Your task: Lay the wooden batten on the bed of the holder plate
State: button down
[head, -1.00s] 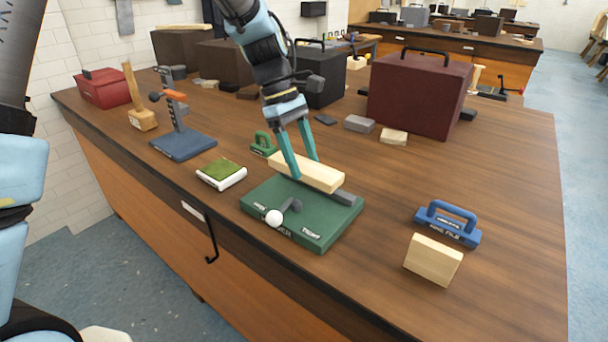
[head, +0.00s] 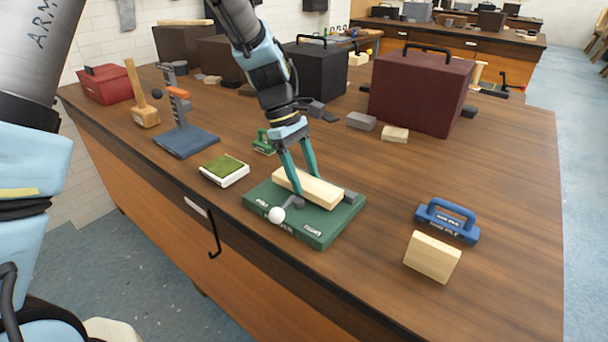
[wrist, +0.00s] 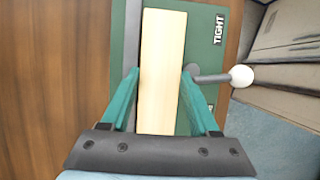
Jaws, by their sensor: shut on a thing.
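The wooden batten (head: 318,191) is a pale bar lying along the bed of the green holder plate (head: 318,234), in front of a dark grey rail (head: 352,197). My gripper (head: 304,190) is shut on the batten from above, with one teal finger on each side. In the wrist view the batten (wrist: 162,75) runs lengthwise between the fingers of my gripper (wrist: 160,85), over the plate (wrist: 200,25). A dark lever with a white ball knob (head: 277,215) sits at the plate's near side. Whether the batten bears fully on the bed is hard to tell.
A blue-handled block (head: 447,222) and a pale wood block (head: 432,257) stand to the right. A green pad on a white base (head: 224,170), a blue stand (head: 186,140) and a small green-handled tool (head: 264,143) are to the left.

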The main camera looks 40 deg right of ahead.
jog(key=shift+s+a+f, duration=0.1)
jog(key=shift+a+f, duration=0.1)
jog(key=shift+f, duration=0.4)
jog(key=shift+c, duration=2.1)
grip_release()
jog(key=d+b+v, duration=0.1)
jog(key=b+v, duration=0.1)
jog(key=v, duration=1.1)
jog(key=shift+a+r, duration=0.25)
jog(key=w+a+f+t, duration=0.1)
jog(key=w+a, duration=0.2)
jog(key=a, duration=0.4)
jog(key=w+a+f+m+t, duration=0.1)
jog(key=w+a+f, duration=0.15)
jog(key=a, duration=0.45)
jog(key=w+a+f+t, duration=0.1)
jog(key=w+a, duration=0.2)
jog(key=a, duration=0.5)
jog(key=s+a+f+m+t, duration=0.1)
jog(key=s+a+f, duration=0.1)
jog(key=a, duration=0.7)
jog(key=s+a+f+m+t+y, duration=0.1)
jog(key=s+a+m+t, duration=0.1)
jog(key=a, duration=0.7)
jog(key=shift+f, duration=0.4)
